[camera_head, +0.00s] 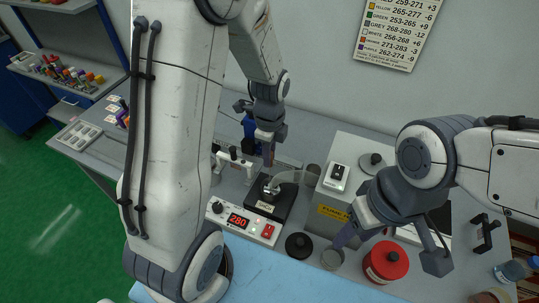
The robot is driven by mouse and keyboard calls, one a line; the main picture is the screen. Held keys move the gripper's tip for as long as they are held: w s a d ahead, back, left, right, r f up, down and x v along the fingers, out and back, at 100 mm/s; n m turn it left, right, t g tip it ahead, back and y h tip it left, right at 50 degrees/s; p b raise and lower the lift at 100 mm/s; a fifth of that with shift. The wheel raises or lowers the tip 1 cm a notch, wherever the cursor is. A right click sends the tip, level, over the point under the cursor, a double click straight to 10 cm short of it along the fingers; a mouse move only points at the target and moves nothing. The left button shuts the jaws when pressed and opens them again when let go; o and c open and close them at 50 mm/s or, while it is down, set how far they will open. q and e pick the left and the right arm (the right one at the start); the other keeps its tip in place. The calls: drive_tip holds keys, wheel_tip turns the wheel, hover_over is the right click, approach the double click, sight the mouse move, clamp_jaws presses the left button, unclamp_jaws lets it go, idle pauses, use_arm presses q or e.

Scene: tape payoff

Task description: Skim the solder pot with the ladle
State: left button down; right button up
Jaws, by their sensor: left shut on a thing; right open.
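The solder pot (272,187) stands in a black labelled base at the middle of the bench. My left gripper (268,150) points down just above and behind the pot, shut on a thin thing that appears to be the ladle. The ladle's bowl cannot be made out, and I cannot tell whether it touches the solder. My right gripper (392,250) is open and empty, with its fingers spread above a red lidded canister (385,263) at the front right.
A controller (240,221) reading 280 sits in front of the pot. A grey box with a yellow label (332,212) stands right of the pot. A colour chart (402,30) hangs behind.

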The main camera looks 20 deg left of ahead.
use_arm(q)
drive_tip(key=shift+s, duration=0.15)
wheel_tip(320, 180, up, 8)
drive_tip(key=p, duration=0.7)
drive_tip(key=shift+s+f, duration=0.25)
drive_tip(key=shift+s, duration=0.15)
idle(0.6)
idle(0.5)
